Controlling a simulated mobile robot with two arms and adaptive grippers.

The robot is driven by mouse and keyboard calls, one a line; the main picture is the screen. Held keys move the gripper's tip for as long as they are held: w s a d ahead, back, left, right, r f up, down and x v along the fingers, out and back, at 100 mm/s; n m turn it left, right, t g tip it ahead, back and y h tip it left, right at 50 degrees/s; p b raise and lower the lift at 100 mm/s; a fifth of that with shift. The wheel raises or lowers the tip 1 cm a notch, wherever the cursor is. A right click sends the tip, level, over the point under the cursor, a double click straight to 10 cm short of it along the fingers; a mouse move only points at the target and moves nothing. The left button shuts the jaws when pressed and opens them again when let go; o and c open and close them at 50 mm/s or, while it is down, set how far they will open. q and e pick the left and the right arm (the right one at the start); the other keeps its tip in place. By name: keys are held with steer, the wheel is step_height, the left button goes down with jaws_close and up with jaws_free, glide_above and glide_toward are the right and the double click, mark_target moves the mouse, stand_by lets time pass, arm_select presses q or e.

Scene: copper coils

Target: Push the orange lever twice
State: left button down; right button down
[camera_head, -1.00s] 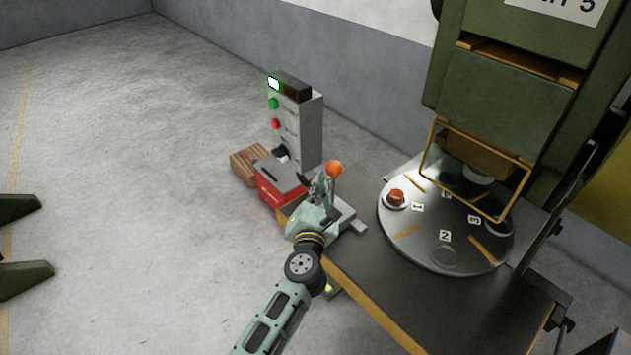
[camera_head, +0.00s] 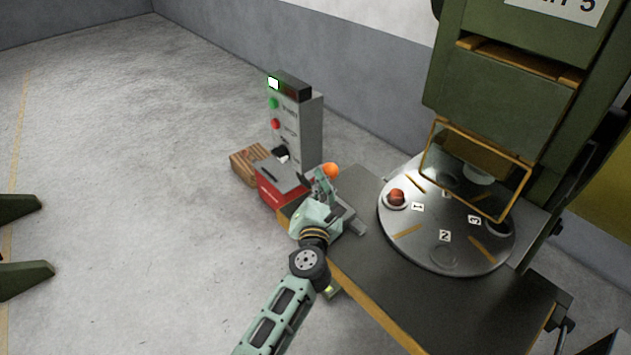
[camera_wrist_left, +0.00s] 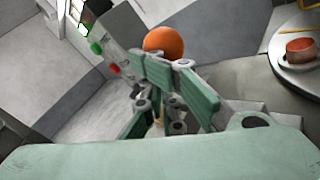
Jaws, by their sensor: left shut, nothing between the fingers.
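The orange lever's round knob (camera_head: 330,171) stands at the left edge of the dark worktable, just beyond my left gripper (camera_head: 322,184). In the left wrist view the orange knob (camera_wrist_left: 164,42) shows above the gripper's fingers (camera_wrist_left: 165,85), and part of its shaft shows between the finger links. My left gripper is shut with nothing held and sits right against the lever; the exact contact point is hidden. My right gripper is not in view.
A round indexing plate (camera_head: 425,250) with numbered stations carries a copper coil (camera_head: 396,197). A green press (camera_head: 510,90) with a yellow guard frame (camera_head: 432,150) stands behind it. A grey control box (camera_head: 311,130) and a red box (camera_head: 266,190) stand beyond the gripper.

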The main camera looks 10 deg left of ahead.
arm_select(q)
steer(key=shift+w+d+r, duration=0.2)
steer(key=shift+w+d, duration=0.2)
steer(key=shift+w, duration=0.05)
stand_by(1.0)
steer(key=s+a+f+p, duration=0.1)
steer(key=s+a, duration=0.3)
steer(key=s, duration=0.2)
steer(key=shift+a+f, duration=0.3)
stand_by(0.6)
steer(key=shift+s+a+f, duration=0.25)
steer(key=shift+s+a, duration=0.55)
steer(key=shift+s, duration=0.2)
steer(key=shift+s+a+f, duration=0.25)
steer(key=shift+s+a, duration=0.5)
steer(key=shift+s, duration=0.2)
